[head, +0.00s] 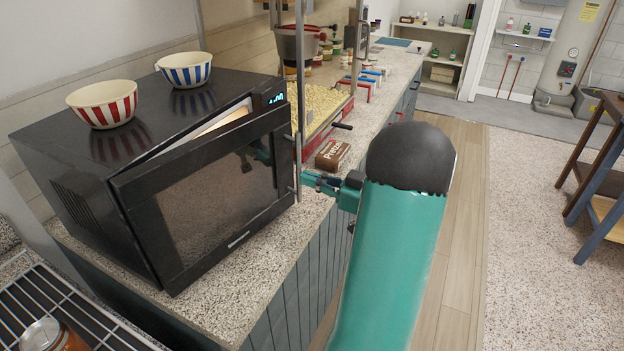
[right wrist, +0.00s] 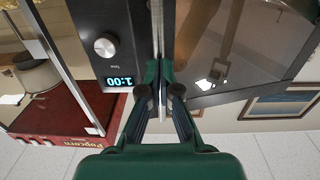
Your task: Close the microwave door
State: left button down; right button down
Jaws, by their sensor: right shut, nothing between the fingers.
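The black microwave (head: 75,165) stands on the speckled counter. Its dark glass door (head: 210,195) is ajar, with a narrow lit gap along the top. In the right wrist view, the door (right wrist: 240,45) is on the right and the control panel with knob and lit display (right wrist: 118,81) is on the left. My right gripper (head: 308,181) is shut and empty beside the door's free edge; its fingertips (right wrist: 159,68) also show in the right wrist view, close to that edge. I cannot tell whether they touch it. My left gripper is not in view.
A red-striped bowl (head: 103,104) and a blue-striped bowl (head: 184,70) stand on the microwave. A popcorn machine with a metal post (head: 299,70) is just right of it. A brown pretzel box (head: 333,155) lies on the counter.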

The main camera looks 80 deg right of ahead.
aim_at(292, 164)
jog(key=w+d+b, duration=0.1)
jog(key=w+b, duration=0.1)
jog(key=w+d+n+y+b, duration=0.1)
jog(key=w+b, duration=0.1)
jog(key=w, duration=0.1)
jog(key=w+d+y+b, duration=0.1)
jog(key=w+d+b, duration=0.1)
jog(key=shift+w+f+n, duration=0.15)
jog(key=shift+w+n, duration=0.05)
jog(key=shift+n, duration=0.1)
jog(key=shift+d+r+t, duration=0.1)
jog(key=shift+r+t, duration=0.2)
jog(key=shift+r, duration=0.15)
jog(key=shift+s, duration=0.1)
